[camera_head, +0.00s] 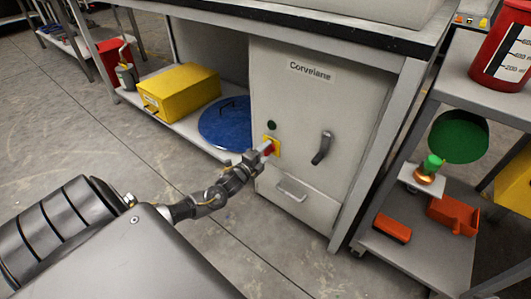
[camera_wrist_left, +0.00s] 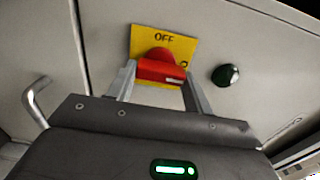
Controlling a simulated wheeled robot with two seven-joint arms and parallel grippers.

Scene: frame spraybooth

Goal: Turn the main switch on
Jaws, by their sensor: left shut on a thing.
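The main switch is a red rotary knob (camera_wrist_left: 162,70) on a yellow plate (camera_wrist_left: 182,44) marked OFF. In the head view the red knob (camera_head: 267,148) and yellow plate (camera_head: 277,144) sit low on the left side of the white cabinet front (camera_head: 330,105). My left gripper (camera_wrist_left: 160,75) has its two fingers on either side of the red knob and is shut on it. In the head view the left gripper (camera_head: 262,152) reaches the knob from the left and covers part of it. The right gripper is not in view.
A dark round button (camera_wrist_left: 226,75) is beside the plate. A black handle (camera_head: 322,148) and a lower drawer handle (camera_head: 292,190) stick out from the cabinet. A yellow box (camera_head: 180,90) and blue disc (camera_head: 226,124) are on the shelf to the left. A grey cart (camera_head: 425,255) stands to the right.

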